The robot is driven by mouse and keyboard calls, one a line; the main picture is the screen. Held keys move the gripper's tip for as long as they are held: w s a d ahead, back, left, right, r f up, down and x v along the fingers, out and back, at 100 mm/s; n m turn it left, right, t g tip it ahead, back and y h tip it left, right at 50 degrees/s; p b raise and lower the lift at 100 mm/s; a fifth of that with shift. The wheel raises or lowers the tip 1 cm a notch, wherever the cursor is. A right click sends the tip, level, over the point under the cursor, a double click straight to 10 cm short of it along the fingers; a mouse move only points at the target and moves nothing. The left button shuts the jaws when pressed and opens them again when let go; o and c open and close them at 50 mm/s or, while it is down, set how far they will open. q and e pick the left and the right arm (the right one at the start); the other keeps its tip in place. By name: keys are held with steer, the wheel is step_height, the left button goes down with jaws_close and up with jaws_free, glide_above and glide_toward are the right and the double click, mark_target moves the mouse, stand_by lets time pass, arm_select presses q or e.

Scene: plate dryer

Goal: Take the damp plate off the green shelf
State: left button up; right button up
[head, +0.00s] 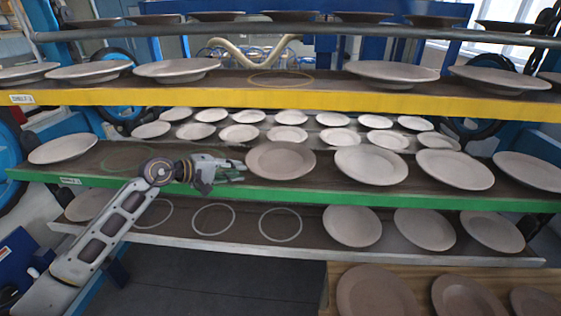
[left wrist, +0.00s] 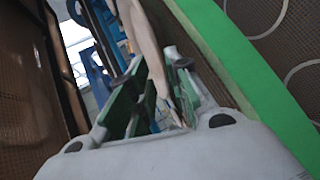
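The green shelf (head: 330,196) carries several plates. The damp plate (head: 280,160) is darker and browner than its pale neighbours and lies flat near the middle of this shelf. My left gripper (head: 241,172) is at the plate's left edge. In the left wrist view, the plate (left wrist: 143,45) shows nearly edge-on, its rim reaching between the two fingers (left wrist: 155,95). The fingers stand apart with a gap beside the rim, so the gripper looks open around it. Whether a finger touches the plate is unclear. My right gripper is not in view.
A pale plate (head: 371,165) lies close to the right of the damp one. The yellow-edged shelf (head: 300,98) runs above, and a lower shelf (head: 300,247) with empty ring marks runs below. A wooden surface (head: 335,275) with brown plates is at the bottom right.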

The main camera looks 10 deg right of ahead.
mark_target(255, 169)
arm_select(q)
steer(key=shift+x, duration=1.1)
steer(key=shift+w+d+f+p, duration=0.1)
steer(key=shift+d+p, duration=0.05)
steer(key=shift+p, duration=0.15)
steer(key=shift+d, duration=0.1)
steer(key=shift+p+x, duration=0.85)
steer(key=shift+x, duration=0.5)
steer(key=shift+p+x, duration=0.3)
steer(key=shift+x, duration=0.9)
steer(key=shift+f, duration=0.1)
steer(key=shift+c, duration=0.4)
jaws_close()
